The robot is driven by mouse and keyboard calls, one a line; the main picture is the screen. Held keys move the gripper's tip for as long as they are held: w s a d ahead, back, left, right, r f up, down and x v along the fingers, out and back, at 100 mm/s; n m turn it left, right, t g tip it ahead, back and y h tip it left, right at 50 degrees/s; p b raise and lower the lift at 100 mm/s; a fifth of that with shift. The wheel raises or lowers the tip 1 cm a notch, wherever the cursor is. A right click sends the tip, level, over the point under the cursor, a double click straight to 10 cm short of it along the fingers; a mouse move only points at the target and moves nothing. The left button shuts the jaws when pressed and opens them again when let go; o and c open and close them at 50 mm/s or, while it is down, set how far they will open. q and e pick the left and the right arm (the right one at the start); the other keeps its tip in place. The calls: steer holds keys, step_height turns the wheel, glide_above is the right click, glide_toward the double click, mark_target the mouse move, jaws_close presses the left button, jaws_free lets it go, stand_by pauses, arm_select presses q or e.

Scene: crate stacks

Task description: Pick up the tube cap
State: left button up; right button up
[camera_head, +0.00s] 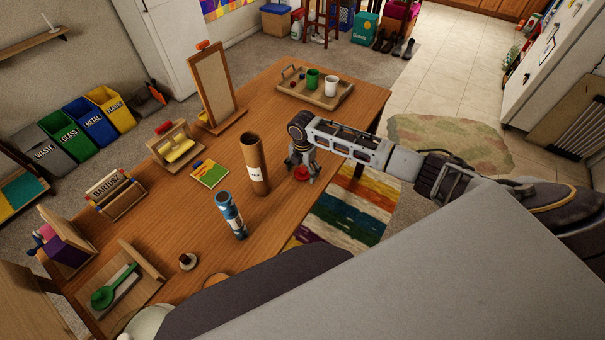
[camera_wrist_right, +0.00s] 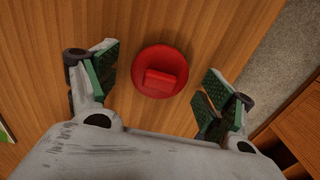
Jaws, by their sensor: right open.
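The tube cap (camera_wrist_right: 160,72) is a red disc with a raised red block on top, lying on the wooden table (camera_head: 205,250). In the head view the red cap (camera_head: 302,173) shows near the table's right edge, below my right gripper (camera_head: 302,168). In the right wrist view my right gripper (camera_wrist_right: 155,92) is open, with its green-padded fingers on either side of the cap and apart from it. A brown cardboard tube (camera_head: 254,165) with a white label stands upright on the table, left of the gripper. My left gripper is not in view.
A blue can (camera_head: 231,215) stands in front of the tube. A tray (camera_head: 316,92) with a green and a white cup is at the table's far end. A framed board (camera_head: 212,87) stands at the far left edge. Open table lies between the tube and tray.

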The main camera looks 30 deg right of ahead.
mark_target(302, 170)
steer(key=shift+c, duration=0.5)
steer(key=c, duration=0.8)
steer(key=shift+o, duration=0.2)
steer(key=shift+r, duration=5)
steer(key=shift+r, duration=0.1)
